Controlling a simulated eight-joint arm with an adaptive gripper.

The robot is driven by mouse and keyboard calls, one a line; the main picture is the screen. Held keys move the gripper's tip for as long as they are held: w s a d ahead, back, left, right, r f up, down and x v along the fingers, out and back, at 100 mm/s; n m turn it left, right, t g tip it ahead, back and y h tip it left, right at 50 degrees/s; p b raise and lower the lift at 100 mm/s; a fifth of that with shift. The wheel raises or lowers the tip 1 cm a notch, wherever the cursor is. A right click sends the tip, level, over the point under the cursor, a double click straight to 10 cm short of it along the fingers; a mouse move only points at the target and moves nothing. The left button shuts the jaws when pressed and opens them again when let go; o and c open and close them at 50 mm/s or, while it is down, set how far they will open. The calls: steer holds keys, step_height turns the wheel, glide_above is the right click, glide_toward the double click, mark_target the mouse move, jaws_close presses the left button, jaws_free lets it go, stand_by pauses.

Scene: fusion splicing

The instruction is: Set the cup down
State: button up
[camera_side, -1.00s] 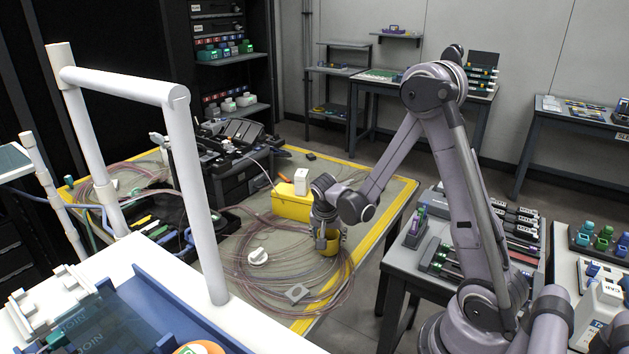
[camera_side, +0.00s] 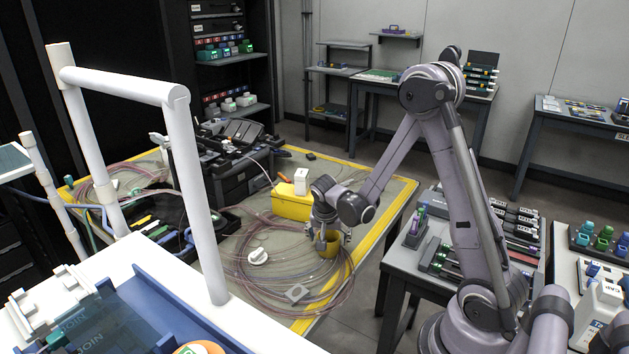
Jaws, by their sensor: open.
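A side table (camera_side: 400,262) stands to the right.

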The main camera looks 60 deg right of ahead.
steer(key=v, duration=1.2)
steer(key=s+a+r+n+t+y, duration=0.2)
steer(key=s+a+r+n, duration=0.1)
steer(key=a+n, duration=0.3)
steer(key=s+a+r+n+t+y, duration=0.2)
steer(key=s+a+r+n+t, duration=0.1)
steer(key=s+a+n, duration=0.2)
steer(key=a+n, duration=0.2)
steer(key=a, duration=0.2)
steer(key=shift+r+n, duration=0.25)
steer(key=shift+n, duration=0.05)
